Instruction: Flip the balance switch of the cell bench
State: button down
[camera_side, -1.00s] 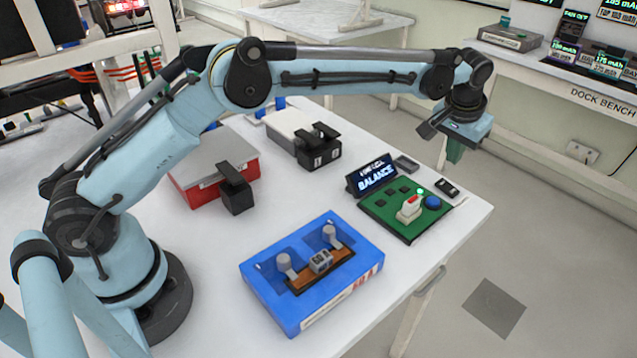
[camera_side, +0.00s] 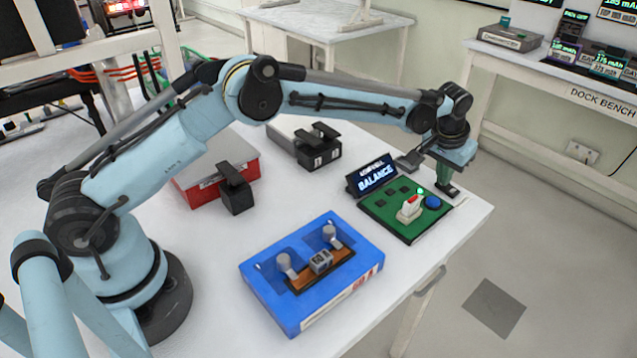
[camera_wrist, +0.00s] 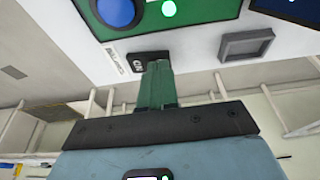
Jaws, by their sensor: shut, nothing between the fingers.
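The green balance board (camera_side: 380,210) lies near the right end of the white table. On it are a white switch with a red top (camera_side: 410,208), a blue round button (camera_side: 432,202) and a lit green lamp (camera_side: 420,191). The display behind it (camera_side: 374,176) reads BALANCE. My gripper (camera_side: 443,184), with green fingers, is shut and empty, pointing down just behind the board's right part, apart from the switch.
A blue tray (camera_side: 262,290) holding a cell fixture stands in front left of the board. A red box (camera_side: 190,190) and a black clamp block (camera_side: 318,150) stand behind. A grey square holder (camera_wrist: 246,46) lies near the fingers. Bare table lies between tray and board.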

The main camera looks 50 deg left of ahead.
jog(key=shift+a+f+h, duration=0.2)
jog(key=shift+f+h, duration=0.05)
jog(key=shift+h, duration=0.15)
jog(key=shift+d, duration=0.1)
jog(key=shift+d+r, duration=0.2)
jog(key=shift+d, duration=0.55)
jog(key=w+a+v, duration=0.1)
jog(key=a+v, duration=0.1)
jog(key=v, duration=1.1)
jog(key=shift+a+r, duration=0.15)
jog(key=shift+r, duration=0.25)
jog(key=shift+s, duration=0.1)
